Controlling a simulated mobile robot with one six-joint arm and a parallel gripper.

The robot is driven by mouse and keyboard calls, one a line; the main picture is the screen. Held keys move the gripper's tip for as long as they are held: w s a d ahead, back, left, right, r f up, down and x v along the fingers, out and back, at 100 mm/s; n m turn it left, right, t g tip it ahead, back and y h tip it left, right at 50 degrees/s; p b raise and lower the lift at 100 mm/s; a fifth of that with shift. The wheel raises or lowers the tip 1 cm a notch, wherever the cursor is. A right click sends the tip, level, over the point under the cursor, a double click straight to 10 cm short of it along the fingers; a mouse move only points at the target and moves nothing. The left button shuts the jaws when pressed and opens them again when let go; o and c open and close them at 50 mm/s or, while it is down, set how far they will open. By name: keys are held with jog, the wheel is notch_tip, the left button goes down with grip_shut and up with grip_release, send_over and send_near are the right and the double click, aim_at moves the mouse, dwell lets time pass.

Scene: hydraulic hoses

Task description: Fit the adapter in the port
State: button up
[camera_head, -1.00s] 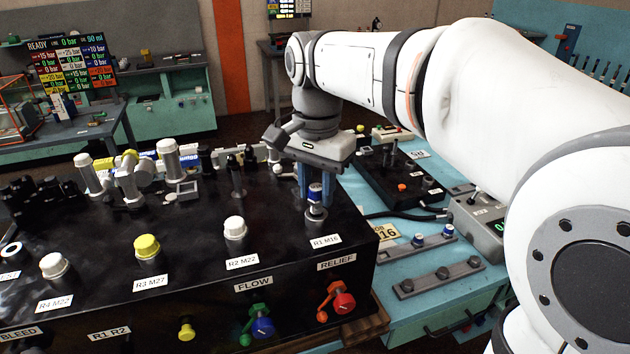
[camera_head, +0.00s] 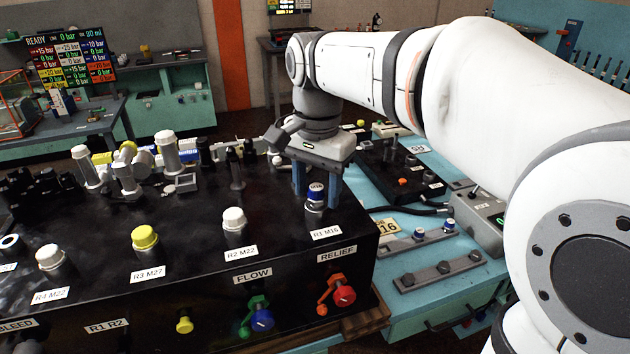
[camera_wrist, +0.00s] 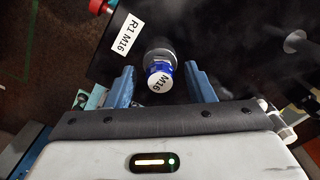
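The blue adapter (camera_head: 316,195) with a white top marked M16 stands upright on the silver port fitting (camera_head: 313,212) at the R1 M16 label (camera_head: 326,232) on the black block. It also shows in the wrist view (camera_wrist: 160,84). My gripper (camera_wrist: 159,72) is open, with its blue fingers spread on either side of the adapter and gaps on both sides. It points down from above. The joint between adapter and port is small, so I cannot tell how deeply it is seated.
Capped ports R2 M22 (camera_head: 234,219), R3 M27 (camera_head: 144,238) and R4 M22 (camera_head: 50,257) stand in a row to the left. A grey rail (camera_head: 440,272) and a rack with blue-and-white fittings (camera_head: 418,236) lie on the teal bench at right.

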aim_at(317, 188)
jog(key=shift+o, duration=0.2)
notch_tip(317, 188, up, 8)
jog(key=shift+f, duration=0.1)
dwell(0.4)
jog(key=shift+s, duration=0.1)
